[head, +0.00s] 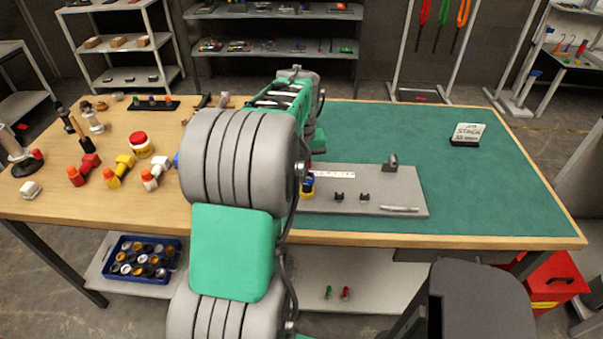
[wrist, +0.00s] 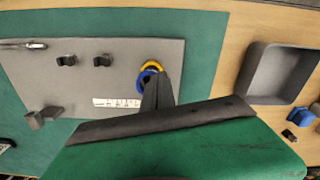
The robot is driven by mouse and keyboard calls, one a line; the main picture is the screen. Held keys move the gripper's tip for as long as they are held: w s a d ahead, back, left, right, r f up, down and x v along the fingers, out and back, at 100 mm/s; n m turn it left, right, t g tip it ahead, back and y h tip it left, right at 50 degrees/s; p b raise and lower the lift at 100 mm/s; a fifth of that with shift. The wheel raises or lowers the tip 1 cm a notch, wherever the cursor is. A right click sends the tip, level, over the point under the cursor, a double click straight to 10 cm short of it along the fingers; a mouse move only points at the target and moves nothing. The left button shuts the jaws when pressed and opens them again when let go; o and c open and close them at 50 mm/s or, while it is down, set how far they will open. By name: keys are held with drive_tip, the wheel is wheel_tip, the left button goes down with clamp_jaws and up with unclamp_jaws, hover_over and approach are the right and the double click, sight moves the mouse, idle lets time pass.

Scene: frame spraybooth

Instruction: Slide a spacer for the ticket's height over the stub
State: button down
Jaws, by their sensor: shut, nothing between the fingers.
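The ticket (head: 467,134) stands in a dark holder at the right of the green mat. It seems to read "STACK" with a small mm figure that I cannot read surely. A grey plate (head: 410,185) lies on the mat. On it a blue ring (head: 308,188) and a yellow ring sit together; the wrist view shows the yellow ring (wrist: 153,66) beside or under the blue ring (wrist: 147,76). The stub itself is hidden. My gripper (wrist: 155,92) is shut and empty, its dark fingers right by the rings and partly covering them. My arm hides it in the head view.
The plate carries a white scale strip (head: 334,174), two small dark blocks (head: 351,197), an upright dark piece (head: 392,161) and a metal handle (head: 400,209). A grey tray (wrist: 245,80) stands beside the mat.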

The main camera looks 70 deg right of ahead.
drive_tip(key=c, duration=2.2)
unclamp_jaws()
drive_tip(key=shift+f, duration=0.45)
drive_tip(key=c, duration=1.6)
unclamp_jaws()
drive_tip(key=shift+c, duration=0.2)
